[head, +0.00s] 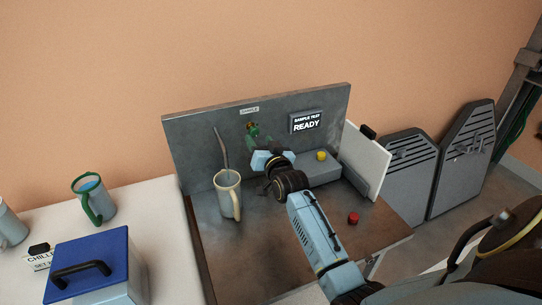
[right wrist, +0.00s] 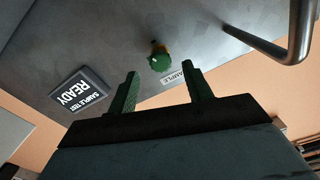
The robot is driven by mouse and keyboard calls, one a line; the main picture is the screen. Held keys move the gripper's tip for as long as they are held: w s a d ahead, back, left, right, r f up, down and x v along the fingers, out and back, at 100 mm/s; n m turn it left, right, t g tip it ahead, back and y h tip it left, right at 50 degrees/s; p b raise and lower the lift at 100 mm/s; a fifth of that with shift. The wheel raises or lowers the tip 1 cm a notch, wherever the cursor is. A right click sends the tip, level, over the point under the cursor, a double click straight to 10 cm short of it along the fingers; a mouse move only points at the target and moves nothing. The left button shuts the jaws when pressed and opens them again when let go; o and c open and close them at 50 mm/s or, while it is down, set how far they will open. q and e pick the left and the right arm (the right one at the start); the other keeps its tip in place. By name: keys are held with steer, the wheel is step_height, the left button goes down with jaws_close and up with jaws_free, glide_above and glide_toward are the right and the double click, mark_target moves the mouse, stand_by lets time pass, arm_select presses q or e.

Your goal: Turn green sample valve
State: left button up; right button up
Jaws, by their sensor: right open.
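The green sample valve (head: 253,129) is a small round knob on the grey back panel, below the SAMPLE label. The right wrist view shows it (right wrist: 160,61) with a brass-coloured stem. My right gripper (head: 262,145) is in front of the panel, close to the knob and a little below it in the head view. In the right wrist view its two green fingers (right wrist: 160,84) are apart, with nothing between them. The knob lies just beyond the fingertips, roughly centred on the gap. I cannot tell any contact. My left gripper is not in view.
A metal spout (head: 221,147) hangs left of the valve, above a beige mug (head: 229,193). A display (head: 306,122) reading SAMPLE TEST READY is to the right. A yellow button (head: 321,155) and red button (head: 353,218) are nearby. A blue-lidded box (head: 88,264) stands left.

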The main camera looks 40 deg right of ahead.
steer(key=v, duration=0.9)
